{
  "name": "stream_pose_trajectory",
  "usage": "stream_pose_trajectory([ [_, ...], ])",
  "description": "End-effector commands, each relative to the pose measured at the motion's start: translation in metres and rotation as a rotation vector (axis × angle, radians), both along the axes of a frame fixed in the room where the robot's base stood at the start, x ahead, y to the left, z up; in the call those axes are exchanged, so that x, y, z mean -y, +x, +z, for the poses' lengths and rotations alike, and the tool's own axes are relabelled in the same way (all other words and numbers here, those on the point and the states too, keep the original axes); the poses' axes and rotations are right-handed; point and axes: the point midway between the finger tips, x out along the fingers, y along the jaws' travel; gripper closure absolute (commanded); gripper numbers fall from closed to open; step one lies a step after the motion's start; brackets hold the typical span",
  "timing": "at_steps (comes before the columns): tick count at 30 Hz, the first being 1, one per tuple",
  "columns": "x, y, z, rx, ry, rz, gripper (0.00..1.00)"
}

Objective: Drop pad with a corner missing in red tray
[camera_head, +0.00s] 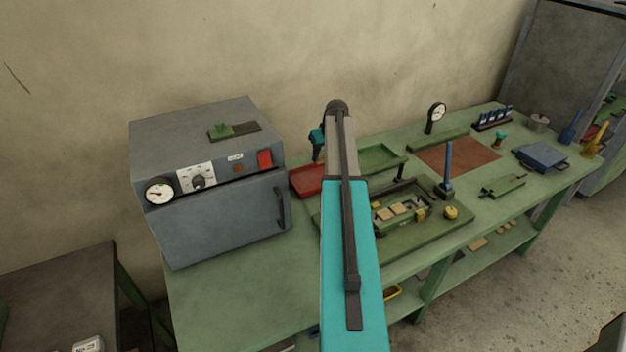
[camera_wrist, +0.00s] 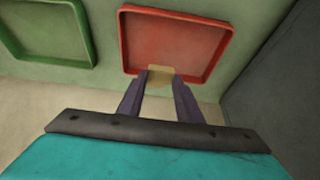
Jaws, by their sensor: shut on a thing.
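My gripper (camera_wrist: 160,77) is shut on a tan pad (camera_wrist: 159,74) in the wrist view. The pad's far end overlaps the near rim of the red tray (camera_wrist: 178,42) in that picture; I cannot tell its height above the tray. Whether the held pad has a corner missing is not clear at this size. The red tray looks empty in the wrist view. In the head view the red tray (camera_head: 306,181) sits right of the grey oven, partly behind my arm. The held pad and fingertips cannot be made out there.
A green tray (camera_wrist: 45,32) lies left of the red tray in the wrist view. The grey oven (camera_head: 218,185) stands close beside the red tray. A green fixture (camera_head: 420,230) holding tan pads (camera_head: 391,213) and a blue upright post (camera_head: 447,165) stand right of my arm.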

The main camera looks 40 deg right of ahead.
Motion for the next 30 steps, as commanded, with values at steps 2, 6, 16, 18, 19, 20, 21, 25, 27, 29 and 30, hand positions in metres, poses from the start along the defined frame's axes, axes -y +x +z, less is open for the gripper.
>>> stream_pose_trajectory([
  [2, -0.001, 0.001, 0.000, 0.000, 0.000, 0.001, 0.89],
  [6, -0.001, 0.001, 0.000, 0.000, 0.000, 0.001, 0.89],
  [16, -0.001, 0.001, -0.010, 0.000, 0.001, 0.001, 0.89],
  [18, -0.002, 0.001, -0.015, 0.000, 0.001, 0.001, 0.89],
  [19, -0.002, 0.001, -0.018, 0.000, 0.001, 0.001, 0.89],
  [20, -0.002, 0.001, -0.020, 0.000, 0.000, 0.002, 0.89],
  [21, -0.002, 0.001, -0.024, 0.000, 0.000, 0.002, 0.89],
  [25, -0.002, 0.001, -0.037, 0.000, 0.000, 0.002, 0.89],
  [27, -0.002, 0.001, -0.043, -0.001, 0.000, 0.002, 0.89],
  [29, -0.002, 0.001, -0.048, 0.000, 0.001, 0.003, 0.89],
  [30, -0.002, 0.001, -0.050, 0.000, 0.001, 0.003, 0.89],
])
